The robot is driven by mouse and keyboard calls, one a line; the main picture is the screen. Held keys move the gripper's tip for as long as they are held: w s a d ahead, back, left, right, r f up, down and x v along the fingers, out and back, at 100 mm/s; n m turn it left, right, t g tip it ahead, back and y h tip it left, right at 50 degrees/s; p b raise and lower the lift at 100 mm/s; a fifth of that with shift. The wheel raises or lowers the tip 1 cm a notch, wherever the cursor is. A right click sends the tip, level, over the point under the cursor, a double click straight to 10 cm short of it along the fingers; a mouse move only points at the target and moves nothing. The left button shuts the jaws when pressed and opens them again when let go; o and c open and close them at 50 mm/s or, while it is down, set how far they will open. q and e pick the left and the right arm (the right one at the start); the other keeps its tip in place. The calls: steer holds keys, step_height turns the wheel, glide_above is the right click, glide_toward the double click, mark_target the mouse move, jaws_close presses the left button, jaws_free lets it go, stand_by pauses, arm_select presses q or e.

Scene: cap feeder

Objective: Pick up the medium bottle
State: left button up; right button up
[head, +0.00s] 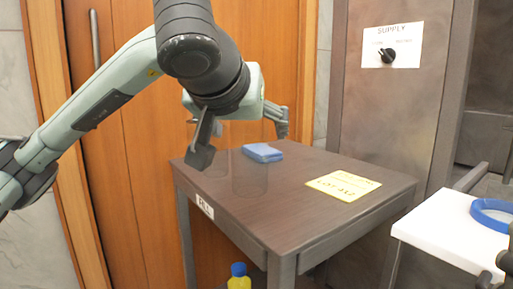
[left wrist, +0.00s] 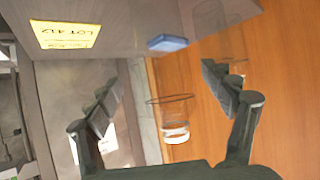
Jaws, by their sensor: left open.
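My left gripper (head: 240,133) is open above the dark table, fingers pointing down and spread; it also shows in the left wrist view (left wrist: 172,95). Clear, see-through vessels stand on the table under it: one (head: 250,178) near the middle and a fainter one further left, partly behind a finger. In the left wrist view one clear vessel (left wrist: 175,120) appears between the fingers, with no visible contact. A yellow bottle with a blue cap (head: 238,280) shows low, below the table edge, cut off by the frame. I cannot tell which is the medium bottle.
A blue block (head: 262,152) and a yellow lot note (head: 343,185) lie on the table (head: 300,230). A white surface with a blue ring (head: 492,217) stands at right. A SUPPLY knob (head: 387,55) is on the panel behind. Orange doors (head: 130,170) are at left.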

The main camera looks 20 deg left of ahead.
mark_target(253, 133)
arm_select(q)
steer(key=shift+w+a+r, duration=0.3)
steer(key=shift+w+a, duration=0.05)
steer(key=shift+w, duration=0.05)
steer(key=shift+w+a+f, duration=0.1)
steer(key=shift+w, duration=0.2)
steer(key=shift+b+x, duration=0.3)
steer(key=shift+x, duration=0.55)
steer(key=b+x, duration=0.1)
steer(key=x, duration=0.4)
steer(key=shift+w+r, duration=0.1)
steer(key=shift+r, duration=0.1)
steer(key=shift+c, duration=0.5)
steer(key=c, duration=1)
steer(key=shift+c, duration=0.2)
